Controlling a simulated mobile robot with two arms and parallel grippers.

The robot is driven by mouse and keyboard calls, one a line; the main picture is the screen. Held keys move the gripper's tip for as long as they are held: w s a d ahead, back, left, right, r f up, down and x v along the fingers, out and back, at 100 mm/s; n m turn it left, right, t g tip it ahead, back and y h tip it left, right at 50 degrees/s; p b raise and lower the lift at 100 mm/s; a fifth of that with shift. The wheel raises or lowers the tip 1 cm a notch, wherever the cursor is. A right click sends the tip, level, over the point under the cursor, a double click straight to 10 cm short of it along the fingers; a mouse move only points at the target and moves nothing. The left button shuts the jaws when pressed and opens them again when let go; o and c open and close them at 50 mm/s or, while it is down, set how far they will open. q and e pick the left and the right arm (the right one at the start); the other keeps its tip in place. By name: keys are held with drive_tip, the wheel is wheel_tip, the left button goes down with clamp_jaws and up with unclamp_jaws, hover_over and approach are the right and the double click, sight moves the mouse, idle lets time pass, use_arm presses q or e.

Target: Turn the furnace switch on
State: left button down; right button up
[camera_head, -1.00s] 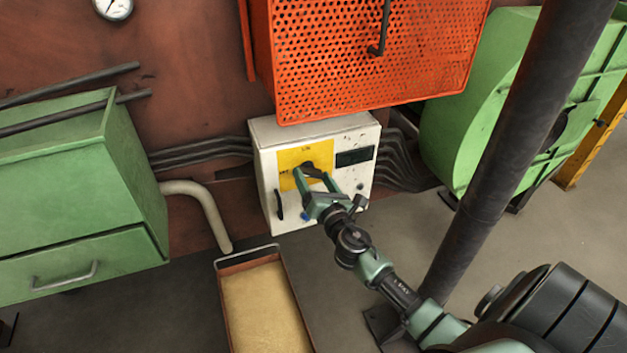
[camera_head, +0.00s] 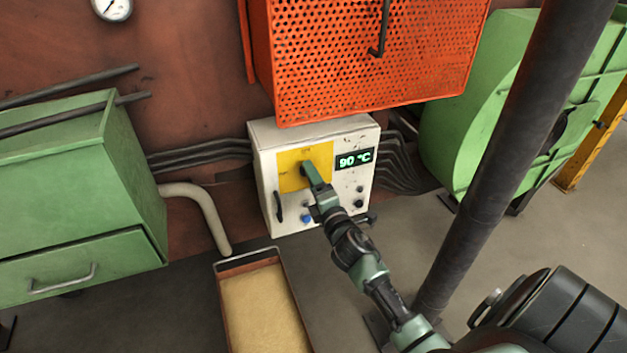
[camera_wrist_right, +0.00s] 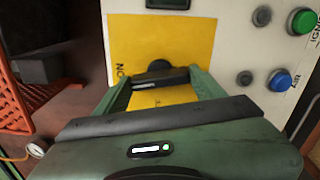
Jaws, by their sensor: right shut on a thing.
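The white control box (camera_head: 345,197) hangs on the wall below the orange mesh guard. Its yellow plate (camera_head: 290,182) carries the dark furnace switch (camera_head: 306,167). My right gripper (camera_head: 314,174) reaches the plate from the lower right and is shut on the switch. In the right wrist view the dark switch (camera_wrist_right: 158,72) sits between the fingertips, in front of the yellow plate, with the letters "ON" at the plate's left edge. The box's display (camera_head: 355,160) is lit and reads 90 °C. My left gripper is not in view.
A blue button (camera_wrist_right: 279,79) and a green button (camera_wrist_right: 301,20) are on the box beside the plate. The orange mesh guard (camera_head: 365,60) hangs above. A dark post (camera_head: 500,150) stands right of my arm. A sand-filled tray (camera_head: 262,305) is on the floor below.

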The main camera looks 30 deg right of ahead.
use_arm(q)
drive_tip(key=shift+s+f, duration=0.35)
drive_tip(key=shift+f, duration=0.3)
use_arm(e)
drive_tip(key=shift+m, duration=1.1)
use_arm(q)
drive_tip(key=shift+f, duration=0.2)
use_arm(e)
drive_tip(key=o, duration=1.4)
drive_tip(key=shift+c, duration=0.2)
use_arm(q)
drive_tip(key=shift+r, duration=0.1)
use_arm(e)
drive_tip(key=shift+s, duration=0.1)
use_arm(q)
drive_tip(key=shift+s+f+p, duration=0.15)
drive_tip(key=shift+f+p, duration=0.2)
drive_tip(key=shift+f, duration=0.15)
use_arm(e)
drive_tip(key=v, duration=0.7)
drive_tip(key=shift+s, duration=0.3)
